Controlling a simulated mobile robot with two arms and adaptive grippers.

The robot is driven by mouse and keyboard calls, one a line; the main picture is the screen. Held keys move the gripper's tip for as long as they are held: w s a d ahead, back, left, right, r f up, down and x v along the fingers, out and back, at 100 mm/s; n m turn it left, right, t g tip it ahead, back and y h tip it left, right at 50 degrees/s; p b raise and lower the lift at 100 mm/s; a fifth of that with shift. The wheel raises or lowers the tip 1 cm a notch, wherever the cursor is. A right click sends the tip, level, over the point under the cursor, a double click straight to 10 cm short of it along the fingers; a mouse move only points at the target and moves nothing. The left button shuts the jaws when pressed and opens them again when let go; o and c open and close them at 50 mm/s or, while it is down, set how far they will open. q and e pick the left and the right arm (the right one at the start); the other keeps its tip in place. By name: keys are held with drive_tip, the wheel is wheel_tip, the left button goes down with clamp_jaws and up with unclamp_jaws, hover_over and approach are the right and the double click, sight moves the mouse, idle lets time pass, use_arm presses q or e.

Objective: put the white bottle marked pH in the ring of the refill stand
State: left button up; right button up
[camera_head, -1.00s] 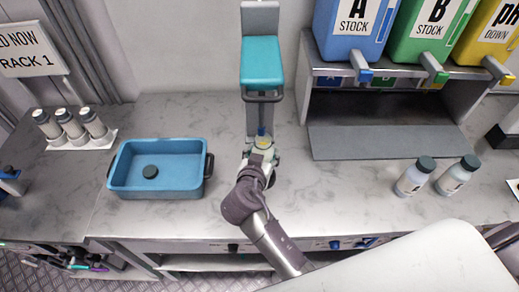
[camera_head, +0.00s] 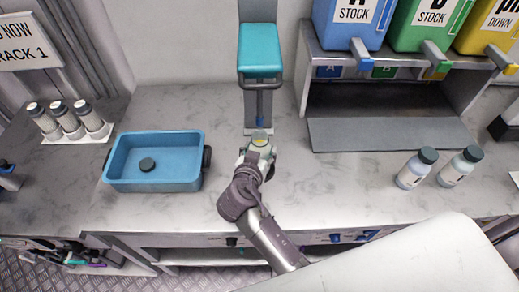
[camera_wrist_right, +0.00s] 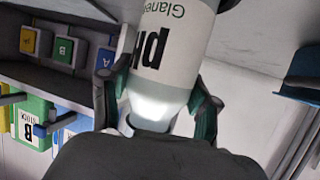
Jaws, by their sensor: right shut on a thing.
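The white bottle marked pH (camera_wrist_right: 170,65) fills the middle of the right wrist view, with its dark lettering upside down. My right gripper (camera_wrist_right: 155,105) is shut on it, with a finger on each side. The refill stand (camera_head: 260,50) has a teal block on a grey post. A dark loop (camera_head: 262,86) sits below the block, with a blue tip lower down. The bottle is apart from the loop. My left gripper is not in view.
A blue tub (camera_head: 155,182) with a dark round thing inside stands left of my arm. Two white bottles (camera_head: 412,172) stand at right. A shelf (camera_head: 390,134) with stock jugs is at the back right. Several bottles stand in a white rack (camera_head: 80,137) at far left.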

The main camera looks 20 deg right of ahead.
drive_tip(key=shift+f+b, duration=0.2)
drive_tip(key=shift+b, duration=0.15)
drive_tip(key=o, duration=1.5)
drive_tip(key=shift+f, duration=0.1)
drive_tip(key=shift+s, duration=0.1)
